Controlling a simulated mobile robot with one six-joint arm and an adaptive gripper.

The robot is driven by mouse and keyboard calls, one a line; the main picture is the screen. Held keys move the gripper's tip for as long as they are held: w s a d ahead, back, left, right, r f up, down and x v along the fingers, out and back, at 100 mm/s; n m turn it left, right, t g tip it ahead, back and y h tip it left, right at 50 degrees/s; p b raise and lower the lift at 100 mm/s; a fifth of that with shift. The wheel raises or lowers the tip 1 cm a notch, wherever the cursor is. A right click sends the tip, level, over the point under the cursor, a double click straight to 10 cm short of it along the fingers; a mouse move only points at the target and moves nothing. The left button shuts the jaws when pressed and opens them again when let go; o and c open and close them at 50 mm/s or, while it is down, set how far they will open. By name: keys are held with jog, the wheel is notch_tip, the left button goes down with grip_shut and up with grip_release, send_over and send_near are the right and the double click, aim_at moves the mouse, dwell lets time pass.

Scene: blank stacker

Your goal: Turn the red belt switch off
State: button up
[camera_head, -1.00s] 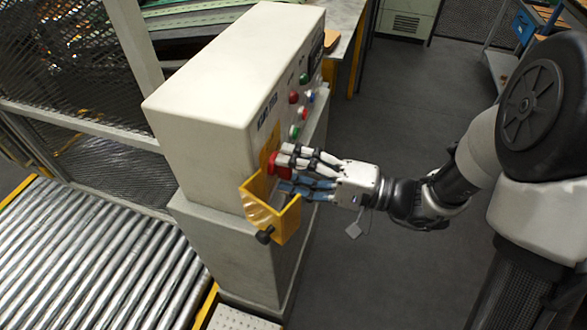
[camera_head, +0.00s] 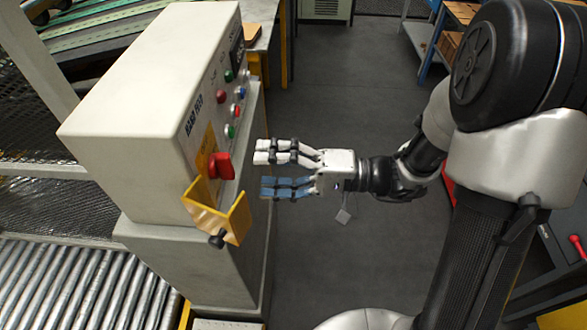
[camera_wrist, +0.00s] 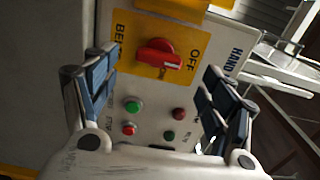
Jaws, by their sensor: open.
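The red belt switch (camera_head: 221,166) sits on the side face of a cream control box (camera_head: 150,80), on a yellow plate. In the wrist view the red switch (camera_wrist: 158,57) lies roughly crosswise between my fingers, on the yellow plate (camera_wrist: 125,38) marked "OFF" to its right and "BE..." to its left. I cannot tell for sure which mark its handle points to. My gripper (camera_head: 264,172) is open and empty, to the right of the switch with a clear gap, fingers facing the panel.
A yellow bracket guard (camera_head: 222,215) with a black knob juts out just below the switch. Green and red push buttons (camera_head: 230,131) sit above it on the same face. A roller conveyor (camera_head: 70,285) lies at lower left. Floor right of the box is free.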

jog(key=d, duration=0.5)
jog(key=shift+s+d, duration=0.25)
jog(key=shift+d, duration=0.05)
